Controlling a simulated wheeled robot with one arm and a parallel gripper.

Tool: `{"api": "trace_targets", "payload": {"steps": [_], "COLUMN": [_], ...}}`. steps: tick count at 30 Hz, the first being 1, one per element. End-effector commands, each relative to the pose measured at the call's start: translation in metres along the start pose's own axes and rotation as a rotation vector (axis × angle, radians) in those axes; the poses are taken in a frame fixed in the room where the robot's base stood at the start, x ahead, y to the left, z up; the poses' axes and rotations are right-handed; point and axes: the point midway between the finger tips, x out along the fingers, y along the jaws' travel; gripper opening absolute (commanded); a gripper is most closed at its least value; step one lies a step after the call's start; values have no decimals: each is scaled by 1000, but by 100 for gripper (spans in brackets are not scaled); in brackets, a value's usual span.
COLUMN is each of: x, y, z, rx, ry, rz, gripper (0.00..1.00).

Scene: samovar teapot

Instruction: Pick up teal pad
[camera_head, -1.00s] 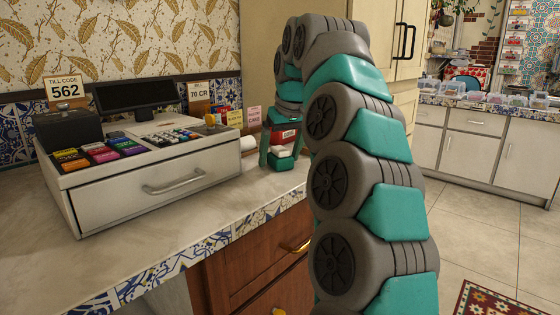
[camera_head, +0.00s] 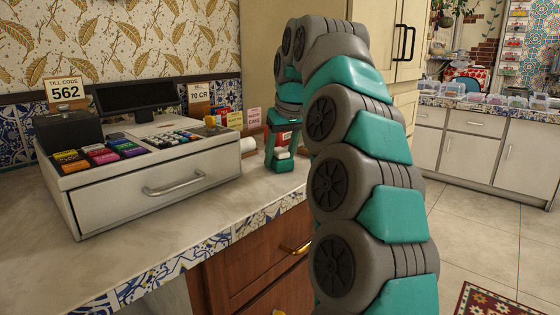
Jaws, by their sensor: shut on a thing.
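My gripper (camera_head: 277,163) points down at the counter, just right of the cash register, with its fingertips at or close to the counter top. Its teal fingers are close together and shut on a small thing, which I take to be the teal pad. The pad is too small here, and too close in colour to the fingers, to tell its outline. I cannot tell whether it touches the counter. Red and white parts show at the gripper. My own arm covers the counter to the right.
The white cash register (camera_head: 150,190) with coloured blocks in its tray stands left of my gripper. Small signs (camera_head: 254,118) and a pale roll (camera_head: 247,145) stand behind. The marble counter (camera_head: 215,218) is clear in front, with a tiled edge.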

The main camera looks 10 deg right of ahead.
Motion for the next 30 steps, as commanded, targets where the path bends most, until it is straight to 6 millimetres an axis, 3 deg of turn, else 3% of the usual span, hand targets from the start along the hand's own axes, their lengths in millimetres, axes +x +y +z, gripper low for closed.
{"api": "trace_targets", "payload": {"steps": [23, 30], "x": [-15, -34], "y": [0, 2], "z": [-6, -15], "rx": [0, 3], "ry": [1, 3], "rz": [1, 2], "gripper": [0, 0]}}
